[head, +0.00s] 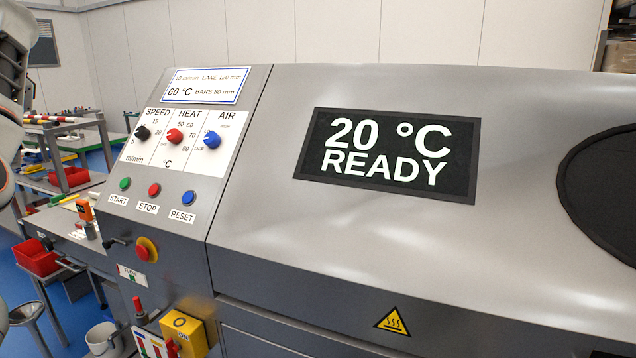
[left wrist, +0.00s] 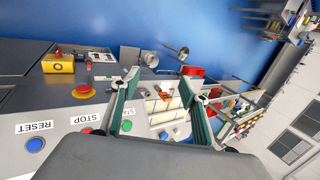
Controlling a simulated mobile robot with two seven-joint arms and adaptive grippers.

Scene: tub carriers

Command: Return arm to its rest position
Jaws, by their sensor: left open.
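My left gripper (left wrist: 166,85) shows in the left wrist view with its two green-edged fingers spread apart and nothing between them. Behind the gap, apart from the fingers, lie a workbench with small parts and the side of the control panel. The control panel (head: 215,185) stands to the right of this arm piece. My right gripper is in neither view.
The grey machine's display (head: 388,154) reads 20 °C READY. The panel carries a black speed knob (head: 142,132), red heat knob (head: 174,136), blue air knob (head: 211,139) and three buttons. An emergency stop (head: 146,249) projects below. Benches with red bins (head: 37,258) stand at left; blue floor lies between.

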